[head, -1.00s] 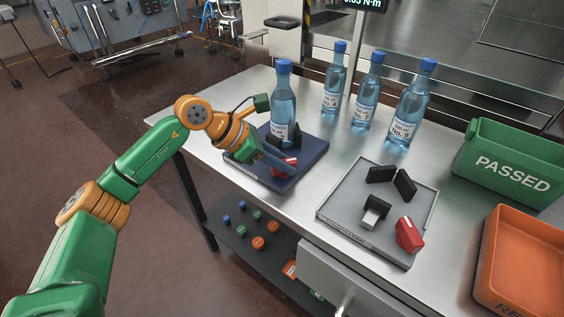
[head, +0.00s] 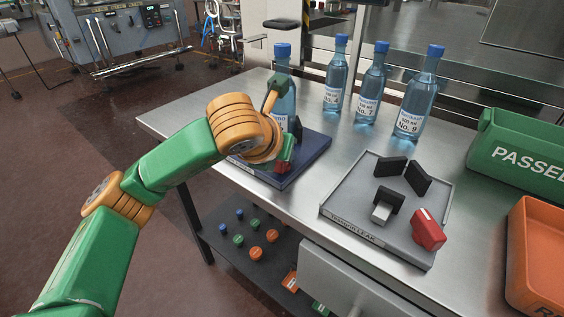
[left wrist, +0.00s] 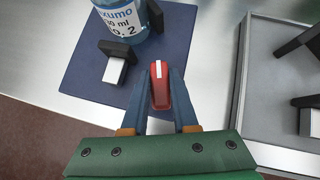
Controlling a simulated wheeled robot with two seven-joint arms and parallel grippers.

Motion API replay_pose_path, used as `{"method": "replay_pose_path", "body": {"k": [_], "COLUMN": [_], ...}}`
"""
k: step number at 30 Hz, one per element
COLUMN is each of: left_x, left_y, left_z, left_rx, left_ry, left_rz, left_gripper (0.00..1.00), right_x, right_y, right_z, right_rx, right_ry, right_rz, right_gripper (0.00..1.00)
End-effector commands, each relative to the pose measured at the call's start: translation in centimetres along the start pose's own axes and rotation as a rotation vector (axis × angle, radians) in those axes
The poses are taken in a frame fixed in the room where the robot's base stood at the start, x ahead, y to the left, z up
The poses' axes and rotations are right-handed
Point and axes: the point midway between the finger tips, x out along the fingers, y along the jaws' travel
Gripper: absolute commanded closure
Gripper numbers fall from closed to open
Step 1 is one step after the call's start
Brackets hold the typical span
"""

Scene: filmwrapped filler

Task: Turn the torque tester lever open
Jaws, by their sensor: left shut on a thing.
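The torque tester with the dark blue base (head: 314,149) stands near the left end of the table. In the left wrist view its red lever (left wrist: 160,92), with a white stripe, lies between the two blue fingers of my left gripper (left wrist: 161,74), which is shut on it. In the head view my wrist hides most of the lever; only a bit of red (head: 284,167) shows. A clear blue bottle (head: 287,96) with a blue cap stands upright on the tester, between black jaws; its label (left wrist: 122,18) ends in "2". My right gripper is not in view.
A grey tester (head: 345,212) with black jaws and a red lever (head: 428,230) sits to the right. Several capped bottles (head: 371,85) stand behind. A green PASSED bin (head: 493,145) and an orange bin (head: 535,245) are at right. Loose caps lie on the lower shelf (head: 215,222).

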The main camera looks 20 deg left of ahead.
Motion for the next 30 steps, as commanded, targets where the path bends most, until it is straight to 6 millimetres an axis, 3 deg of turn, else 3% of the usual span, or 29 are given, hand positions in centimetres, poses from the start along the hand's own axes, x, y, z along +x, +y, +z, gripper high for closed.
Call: {"method": "replay_pose_path", "body": {"k": [7,18,30], "left_x": [-0.01,-0.18,-0.11], "left_y": [-0.06,0.03,0.07], "left_z": [0.18,0.36,0.29], "left_rx": [-0.150,-0.303,-0.356], "left_ry": [-0.009,-0.008,-0.007], "left_rz": [0.147,0.301,0.350], "left_gripper": [1.00,1.00,1.00], "right_x": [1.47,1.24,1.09], "right_y": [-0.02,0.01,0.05], "right_z": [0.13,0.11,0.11], "right_rx": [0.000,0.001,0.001], "right_ry": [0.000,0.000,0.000], "right_rz": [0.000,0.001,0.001], "right_gripper": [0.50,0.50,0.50]}}
